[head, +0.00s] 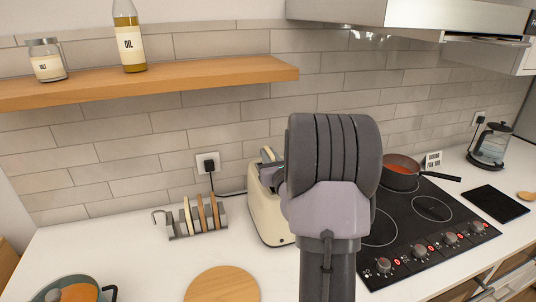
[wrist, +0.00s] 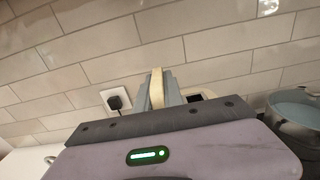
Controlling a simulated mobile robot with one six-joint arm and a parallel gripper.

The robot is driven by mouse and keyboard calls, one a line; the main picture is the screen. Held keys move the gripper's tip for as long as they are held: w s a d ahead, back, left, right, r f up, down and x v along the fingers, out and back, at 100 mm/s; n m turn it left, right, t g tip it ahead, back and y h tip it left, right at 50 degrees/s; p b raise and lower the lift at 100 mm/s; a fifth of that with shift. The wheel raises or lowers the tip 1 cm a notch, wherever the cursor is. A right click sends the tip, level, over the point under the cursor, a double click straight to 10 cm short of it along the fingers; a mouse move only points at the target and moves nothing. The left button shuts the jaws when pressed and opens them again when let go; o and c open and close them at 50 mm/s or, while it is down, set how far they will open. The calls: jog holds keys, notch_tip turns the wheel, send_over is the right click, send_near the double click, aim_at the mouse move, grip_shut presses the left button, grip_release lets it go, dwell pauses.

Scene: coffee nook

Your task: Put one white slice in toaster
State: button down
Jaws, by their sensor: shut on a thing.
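My gripper (wrist: 157,90) is shut on a pale white slice (wrist: 156,84), which stands on edge between the two grey fingers. In the head view the gripper (head: 268,163) and the top of the slice (head: 267,153) show just above the cream toaster (head: 265,212). My arm covers the toaster's right side and much of its top, so I cannot tell whether the slice's lower edge is in a slot. A metal rack (head: 175,229) left of the toaster holds one pale slice (head: 188,216) and two browner slices (head: 202,213).
A round wooden board (head: 222,287) lies in front of the toaster. The black hob (head: 432,232) with a red-filled pan (head: 398,176) is to the right. A wooden shelf (head: 180,80) with jar and bottle hangs above. A wall socket (head: 207,162) is behind.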

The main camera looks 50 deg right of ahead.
jog(key=shift+f, duration=0.1)
dwell(0.3)
jog(key=c, duration=1.4)
grip_release()
jog(key=shift+o, duration=0.2)
jog(key=shift+s, duration=0.1)
jog(key=b+v, duration=0.7)
jog(key=v, duration=1)
jog(key=shift+s+a, duration=0.1)
